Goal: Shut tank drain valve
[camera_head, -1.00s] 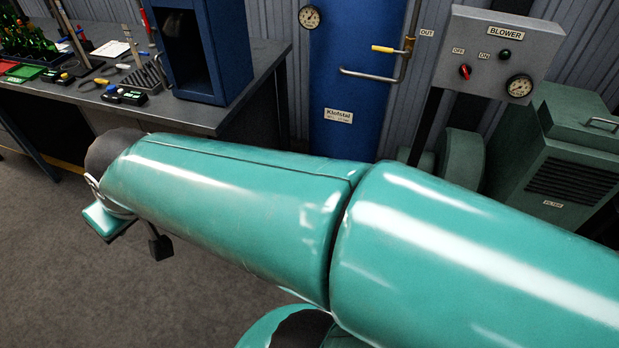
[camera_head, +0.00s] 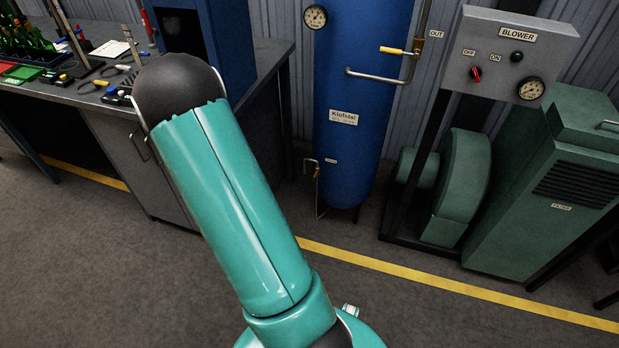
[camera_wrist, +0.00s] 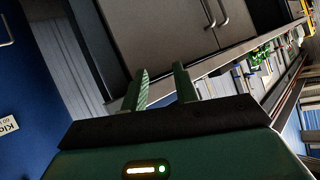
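The blue tank (camera_head: 350,90) stands in the middle of the head view, with a white label. A small drain fitting (camera_head: 317,172) with a thin pipe sits at its lower left. It is too small to tell its handle position. A yellow-handled valve (camera_head: 392,51) is higher on the tank's pipe, by the OUT label. In the wrist view my gripper (camera_wrist: 163,82) has its two fingers apart with nothing between them. Part of the blue tank (camera_wrist: 30,120) fills the left of that view, apart from the fingers. The drain fitting does not show there.
A workbench (camera_head: 265,60) with tools and a blue cabinet (camera_head: 228,50) stands left of the tank. The blower panel (camera_head: 500,55) and green filter unit (camera_head: 560,190) stand to its right. Grey floor with a yellow line (camera_head: 420,280) is open in front.

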